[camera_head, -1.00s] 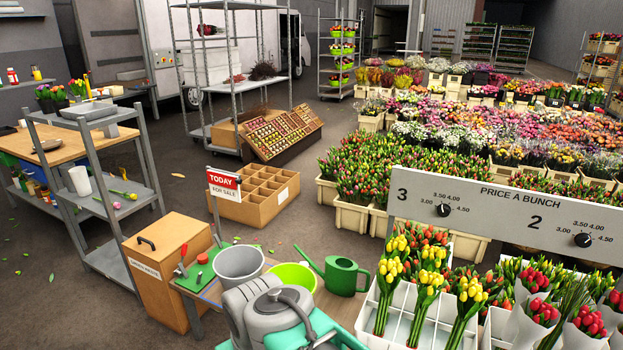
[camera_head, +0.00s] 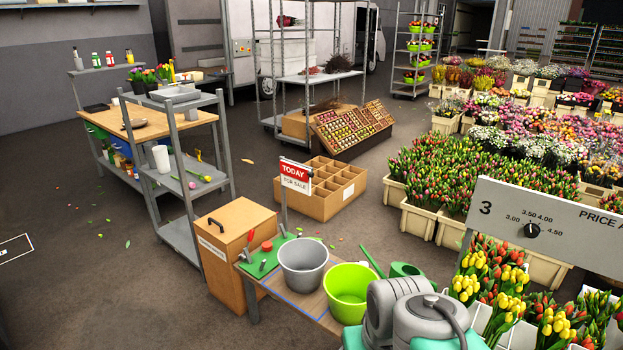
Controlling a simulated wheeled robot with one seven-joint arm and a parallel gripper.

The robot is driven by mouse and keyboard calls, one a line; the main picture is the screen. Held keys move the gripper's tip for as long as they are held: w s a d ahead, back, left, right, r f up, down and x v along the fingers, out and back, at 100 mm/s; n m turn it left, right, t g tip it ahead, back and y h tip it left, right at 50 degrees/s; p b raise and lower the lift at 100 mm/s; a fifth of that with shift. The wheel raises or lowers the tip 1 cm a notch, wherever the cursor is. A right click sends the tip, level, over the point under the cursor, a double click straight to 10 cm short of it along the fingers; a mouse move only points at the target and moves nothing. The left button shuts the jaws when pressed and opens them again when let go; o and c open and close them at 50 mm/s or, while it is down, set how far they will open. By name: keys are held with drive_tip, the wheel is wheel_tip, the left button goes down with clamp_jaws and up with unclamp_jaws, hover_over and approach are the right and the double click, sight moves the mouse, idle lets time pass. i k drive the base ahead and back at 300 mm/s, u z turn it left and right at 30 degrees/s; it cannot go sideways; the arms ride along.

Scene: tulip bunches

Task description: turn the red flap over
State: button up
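The red flap (camera_head: 295,173) reads TODAY and forms the upper part of a small sign. The white lower part (camera_head: 296,187) reads FOR SALE. The sign stands upright on a thin grey post (camera_head: 284,217) beside a green mat (camera_head: 268,261) on the wooden bench. Part of my grey and teal arm (camera_head: 418,315) shows at the bottom, right of the sign. My gripper is not in view, so its state is hidden.
A grey bucket (camera_head: 303,268) and a lime bucket (camera_head: 348,288) stand near the sign. A brown lidded box (camera_head: 238,232) is at its left, and a cardboard divider box (camera_head: 322,200) behind it. A price panel (camera_head: 545,222) and tulips are at right. Floor at left is mostly clear.

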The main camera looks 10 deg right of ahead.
sight(297, 173)
drive_tip(key=u, duration=0.6)
drive_tip(key=i, duration=1.05)
drive_tip(key=u, duration=0.55)
drive_tip(key=i, duration=1)
drive_tip(key=z, duration=0.8)
drive_tip(key=i, duration=0.9)
drive_tip(key=z, duration=0.6)
